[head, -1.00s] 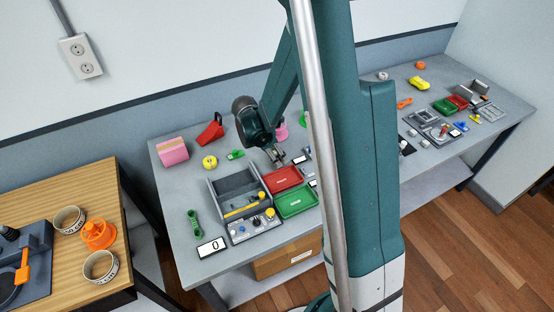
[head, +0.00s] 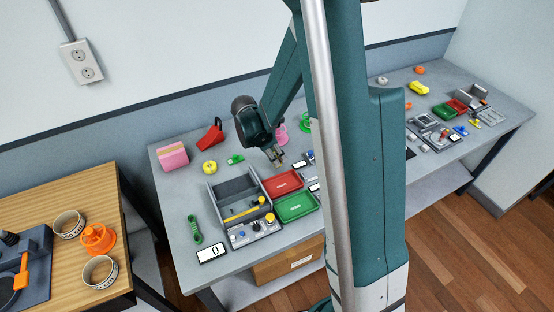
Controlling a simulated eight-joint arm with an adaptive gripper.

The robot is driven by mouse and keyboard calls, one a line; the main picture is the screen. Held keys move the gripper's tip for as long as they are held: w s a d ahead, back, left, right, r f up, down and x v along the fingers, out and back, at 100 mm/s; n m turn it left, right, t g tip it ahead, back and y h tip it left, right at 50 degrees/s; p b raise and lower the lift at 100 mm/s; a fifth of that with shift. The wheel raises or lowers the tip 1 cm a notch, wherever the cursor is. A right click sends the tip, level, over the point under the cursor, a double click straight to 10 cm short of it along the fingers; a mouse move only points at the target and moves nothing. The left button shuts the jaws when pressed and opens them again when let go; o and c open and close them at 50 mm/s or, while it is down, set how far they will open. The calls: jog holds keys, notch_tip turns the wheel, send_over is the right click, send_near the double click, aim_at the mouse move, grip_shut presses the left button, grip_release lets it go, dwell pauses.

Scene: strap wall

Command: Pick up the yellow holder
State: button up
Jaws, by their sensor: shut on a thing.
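My gripper (head: 277,158) hangs from the green arm over the left workbench, just behind the red tray. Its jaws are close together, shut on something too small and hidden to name. A round yellow piece (head: 209,168) lies on the bench to its left, apart from the gripper. A yellow bar (head: 244,213) lies at the front of the grey divided box (head: 216,205). Another yellow object (head: 419,88) lies far off on the right part of the bench. I cannot tell which of these is the yellow holder, or whether it is in the jaws.
A red tray (head: 283,183) and a green tray (head: 296,207) lie right of the grey box. A pink block (head: 173,157), a red wedge (head: 211,137) and a small green part (head: 235,159) stand behind. My arm hides the bench's middle.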

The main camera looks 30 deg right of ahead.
jog(key=shift+r+p, duration=0.3)
jog(key=shift+r, duration=3.65)
